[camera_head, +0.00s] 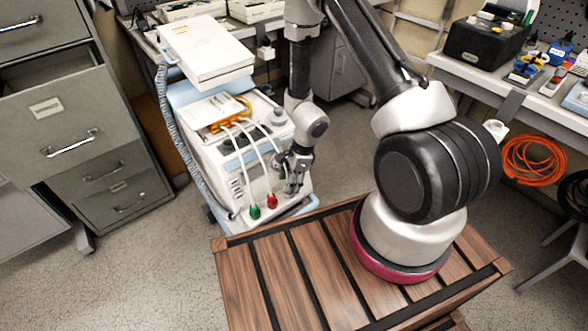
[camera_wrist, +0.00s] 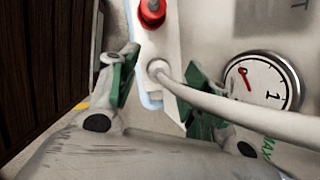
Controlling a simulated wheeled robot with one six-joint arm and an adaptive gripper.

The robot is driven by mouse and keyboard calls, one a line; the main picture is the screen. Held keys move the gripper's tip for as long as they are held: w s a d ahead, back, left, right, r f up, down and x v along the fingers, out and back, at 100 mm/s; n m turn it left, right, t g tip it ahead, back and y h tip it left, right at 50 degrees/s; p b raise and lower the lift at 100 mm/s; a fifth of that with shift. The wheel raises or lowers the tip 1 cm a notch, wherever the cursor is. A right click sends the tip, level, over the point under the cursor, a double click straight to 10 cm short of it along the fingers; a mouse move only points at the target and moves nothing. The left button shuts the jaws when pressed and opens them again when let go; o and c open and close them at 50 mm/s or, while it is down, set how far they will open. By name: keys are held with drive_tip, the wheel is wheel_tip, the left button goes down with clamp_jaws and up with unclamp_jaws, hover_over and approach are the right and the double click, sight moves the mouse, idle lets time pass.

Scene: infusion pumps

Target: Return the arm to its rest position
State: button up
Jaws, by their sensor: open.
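My arm reaches from its base on the wooden top over to the white pump machine (camera_head: 235,150). My gripper (camera_head: 290,182) is at the front right of the machine, close to its panel. In the wrist view my gripper (camera_wrist: 155,85) is open, with its green-padded fingers apart. A white tube (camera_wrist: 240,115) plugged into the panel shows between and beyond the fingers; I cannot tell whether a finger touches it. A red connector (camera_wrist: 152,12) is at the top of the wrist view.
A round gauge (camera_wrist: 262,82) is beside the right finger. The wooden slatted top (camera_head: 290,270) lies below my arm. A grey filing cabinet (camera_head: 70,110) with an open drawer stands left. A workbench (camera_head: 500,90) with tools is at right. Floor between machine and bench is clear.

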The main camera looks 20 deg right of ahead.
drive_tip(key=s+d+r+n+t+h, duration=0.1)
drive_tip(key=s+d+r+n, duration=0.3)
drive_tip(key=r, duration=1.2)
drive_tip(key=s+d+r+n+t+h, duration=0.1)
drive_tip(key=s+d+r+n, duration=0.4)
drive_tip(key=r, duration=1.1)
drive_tip(key=s+d+r+n+t+h, duration=0.1)
drive_tip(key=s+d+r+n, duration=0.4)
drive_tip(key=s+r+n, duration=0.5)
wheel_tip(320, 180, up, 7)
drive_tip(key=shift+d+f+t, duration=0.15)
drive_tip(key=shift+t, duration=0.45)
